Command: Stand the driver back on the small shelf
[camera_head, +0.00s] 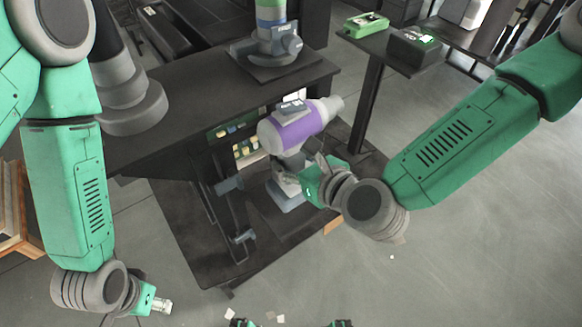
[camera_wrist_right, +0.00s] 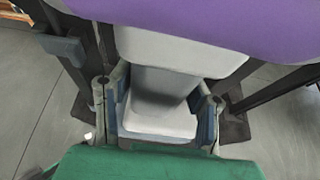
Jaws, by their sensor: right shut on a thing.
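The driver (camera_head: 284,137) has a purple and pale grey body, with its nose pointing right and its grey foot hanging below. My right gripper (camera_head: 291,172) is shut on its handle, in front of the bench. In the right wrist view the purple driver body (camera_wrist_right: 270,32) fills the top, and the grey handle and foot lie between the fingers of the right gripper (camera_wrist_right: 160,105). A small dark shelf (camera_head: 375,45) on a post stands right of the bench. My left gripper (camera_head: 162,305) is low at the left, away from everything; its fingers are too small to read.
A dark bench (camera_head: 190,85) carries another tool (camera_head: 270,30) on a dark pad. The small shelf holds a green item (camera_head: 366,22) and a black box (camera_head: 415,47). A dark frame stands below the bench edge. Open grey floor lies at the lower right.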

